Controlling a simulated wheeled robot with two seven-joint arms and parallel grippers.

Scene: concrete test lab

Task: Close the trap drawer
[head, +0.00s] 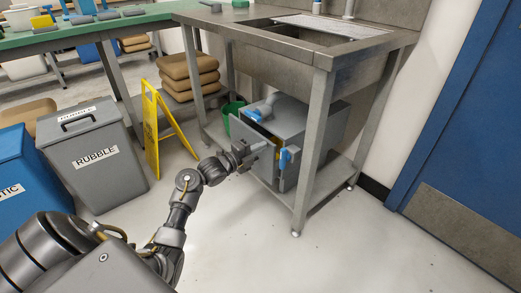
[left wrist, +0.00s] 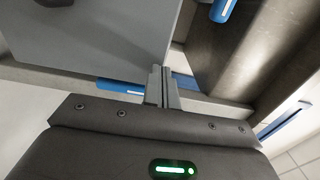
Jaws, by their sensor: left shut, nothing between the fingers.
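The trap is a grey box (head: 318,122) on the lower shelf under the sink, with blue fittings on it. A grey panel at its front stands out from the body with a dark gap behind, so the drawer looks partly open. A blue handle (head: 287,156) shows at the front. My left gripper (head: 268,146) is shut and empty, close in front of the drawer; contact cannot be told. In the left wrist view the closed fingers (left wrist: 162,84) point at a flat grey panel (left wrist: 95,35), with a blue bar (left wrist: 120,87) beside them. My right gripper is not in view.
The steel sink table (head: 328,62) has a leg right of the trap. A yellow floor sign (head: 152,130), rubble bin (head: 95,155) and blue bin (head: 30,180) stand left. A green bucket (head: 231,110) is beside the trap. A blue door (head: 470,130) is right; the front floor is clear.

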